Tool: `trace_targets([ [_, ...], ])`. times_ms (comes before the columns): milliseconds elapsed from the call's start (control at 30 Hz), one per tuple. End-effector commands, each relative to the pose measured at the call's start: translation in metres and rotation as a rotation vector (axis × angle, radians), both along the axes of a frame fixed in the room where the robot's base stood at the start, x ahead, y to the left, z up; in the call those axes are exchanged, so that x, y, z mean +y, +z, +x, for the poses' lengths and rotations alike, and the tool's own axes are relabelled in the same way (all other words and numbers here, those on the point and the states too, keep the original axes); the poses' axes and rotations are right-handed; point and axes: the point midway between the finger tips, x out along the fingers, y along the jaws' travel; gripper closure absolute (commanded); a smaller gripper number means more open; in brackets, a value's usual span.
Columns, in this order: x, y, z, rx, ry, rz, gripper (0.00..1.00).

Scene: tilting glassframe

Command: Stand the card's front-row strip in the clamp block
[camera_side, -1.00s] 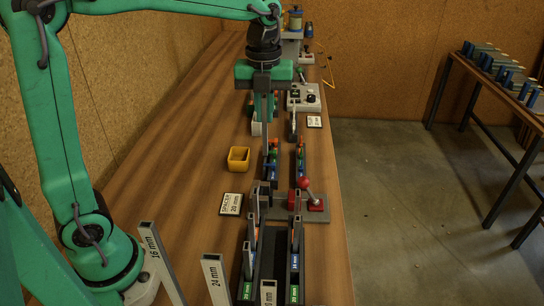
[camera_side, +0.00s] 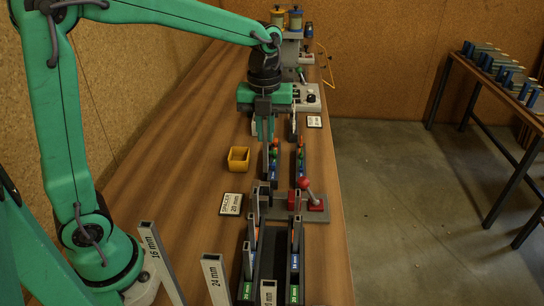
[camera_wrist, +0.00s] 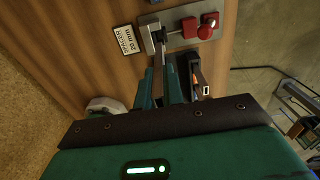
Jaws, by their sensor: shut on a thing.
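My gripper (camera_side: 265,138) points down over the bench and is shut on a thin grey strip (camera_side: 265,163), mostly hidden by the fingers. My gripper also shows in the wrist view (camera_wrist: 160,72). The clamp block (camera_side: 317,205) is grey with a red base part and a red-knobbed lever; it lies in front of my gripper in the side view and beyond the fingertips in the wrist view (camera_wrist: 188,30). I cannot tell whether the strip touches it. The card (camera_side: 231,204) reads "SPACER 20 mm". Front-row strips marked 16 mm (camera_side: 150,250) and 24 mm (camera_side: 215,275) stand upright.
A third front strip (camera_side: 268,292) has its label partly cut off. Racks with blue and green labels (camera_side: 293,262) stand behind it. A second card (camera_side: 314,122) lies farther back. The left bench top is clear.

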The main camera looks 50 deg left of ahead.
Motion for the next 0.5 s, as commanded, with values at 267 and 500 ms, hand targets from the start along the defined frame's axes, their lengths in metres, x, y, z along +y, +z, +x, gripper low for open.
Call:
trace_targets([
  [267, 0.0, -0.016, 0.0, 0.001, 0.0, 0.0, 1.0],
  [500, 0.0, -0.033, 0.0, 0.003, 0.0, 0.0, 1.0],
])
